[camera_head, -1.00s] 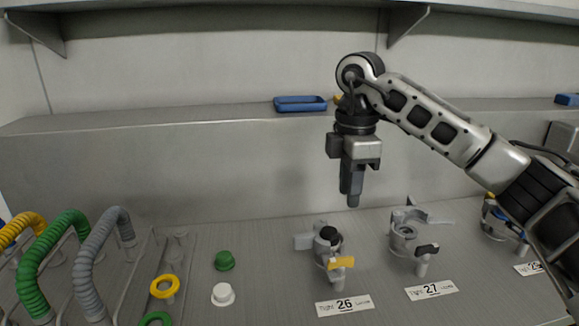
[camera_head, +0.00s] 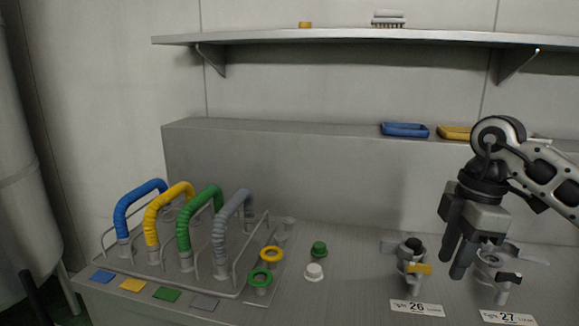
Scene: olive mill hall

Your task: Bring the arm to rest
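My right arm comes in from the right edge, and its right gripper (camera_head: 454,258) points down over the worktop at the right. Its two fingers stand apart with nothing seen between them. The gripper hangs in front of the valve fitting at label 27 (camera_head: 492,268) and partly hides it; I cannot tell the exact gap. The valve fitting at label 26 (camera_head: 410,256), with a yellow lever, stands just left of the gripper. My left gripper is not in view.
A wire rack (camera_head: 228,281) holds blue, yellow, green and grey hoses at the left. Yellow and green rings, a green cap (camera_head: 319,248) and a white cap (camera_head: 314,271) lie between. A blue tray (camera_head: 404,130) sits on the ledge. A shelf (camera_head: 340,38) runs above.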

